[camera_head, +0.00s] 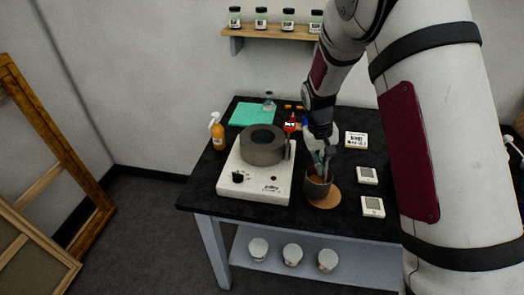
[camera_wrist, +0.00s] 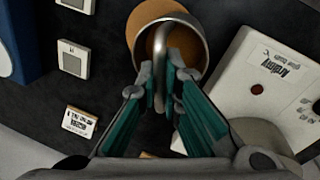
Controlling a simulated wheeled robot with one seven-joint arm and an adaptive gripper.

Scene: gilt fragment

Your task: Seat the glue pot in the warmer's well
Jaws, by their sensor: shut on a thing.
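The glue pot (camera_head: 317,186) is a small grey pot with amber glue inside. It is at the round cork mat (camera_head: 328,201), overlapping its left side; I cannot tell whether it touches the mat. My gripper (camera_head: 326,167) points down at it. In the wrist view, the fingers (camera_wrist: 162,88) are closed on the grey arched handle of the pot (camera_wrist: 203,53). The warmer (camera_head: 250,181) is a white box with a dark knob, left of the pot. On it stands a thick grey cylinder (camera_head: 264,153) with a round well in its top, which looks empty.
An orange pump bottle (camera_head: 217,134) stands left of the warmer. A green mat (camera_head: 252,115) lies behind. White square devices (camera_head: 367,176) and a label card (camera_head: 355,140) lie right of the pot. Several white tubs (camera_head: 292,254) sit on the lower shelf.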

